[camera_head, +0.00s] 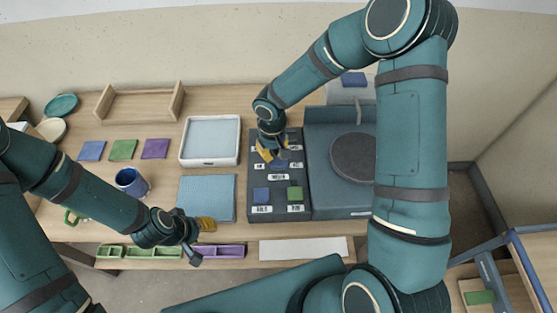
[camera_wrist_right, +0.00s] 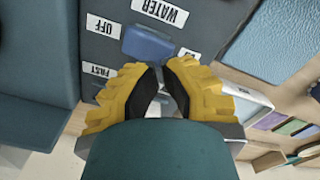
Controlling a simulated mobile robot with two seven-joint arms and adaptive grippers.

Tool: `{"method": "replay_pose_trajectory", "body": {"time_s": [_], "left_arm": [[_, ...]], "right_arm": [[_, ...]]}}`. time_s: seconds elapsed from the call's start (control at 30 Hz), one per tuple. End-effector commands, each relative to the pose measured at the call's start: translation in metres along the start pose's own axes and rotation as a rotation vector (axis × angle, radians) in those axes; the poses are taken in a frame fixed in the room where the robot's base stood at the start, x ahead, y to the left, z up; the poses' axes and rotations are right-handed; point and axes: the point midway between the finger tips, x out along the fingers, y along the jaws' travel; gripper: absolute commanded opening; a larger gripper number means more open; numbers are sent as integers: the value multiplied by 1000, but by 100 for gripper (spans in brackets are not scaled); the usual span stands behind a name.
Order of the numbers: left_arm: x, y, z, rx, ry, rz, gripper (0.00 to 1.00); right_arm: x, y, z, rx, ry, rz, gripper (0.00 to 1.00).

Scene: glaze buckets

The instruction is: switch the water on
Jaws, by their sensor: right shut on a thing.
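The control panel (camera_head: 260,188) is a dark grey board left of the wheel. Its water switch (camera_head: 281,163) is a small blue block, which shows large in the right wrist view (camera_wrist_right: 147,43) beside the WATER label (camera_wrist_right: 160,11) and the OFF label (camera_wrist_right: 102,27). My right gripper (camera_head: 268,154) is at the panel beside this switch. Its yellow fingers (camera_wrist_right: 157,73) are nearly together with their tips at the switch's edge; the exact contact is unclear. My left gripper (camera_head: 205,224) is over the table's front edge, away from the panel; its jaw opening is unclear.
A dark round wheel (camera_head: 354,157) sits in a basin right of the panel. Two more switches, blue (camera_head: 261,194) and green (camera_head: 295,193), are on the panel's near part. A white tray (camera_head: 187,158), a blue mat (camera_head: 207,190) and a blue mug (camera_head: 129,180) stand left.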

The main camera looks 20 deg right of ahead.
Motion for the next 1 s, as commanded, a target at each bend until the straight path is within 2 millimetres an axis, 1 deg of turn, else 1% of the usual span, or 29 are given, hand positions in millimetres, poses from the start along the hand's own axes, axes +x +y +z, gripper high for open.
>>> {"method": "replay_pose_trajectory", "body": {"time_s": [0.4,1.0], "left_arm": [[1,0,0,0,0,0,47],[8,-3,1,0,0,0,47]], "right_arm": [[1,0,0,0,0,0,0],[9,0,0,0,0,0,0]]}}
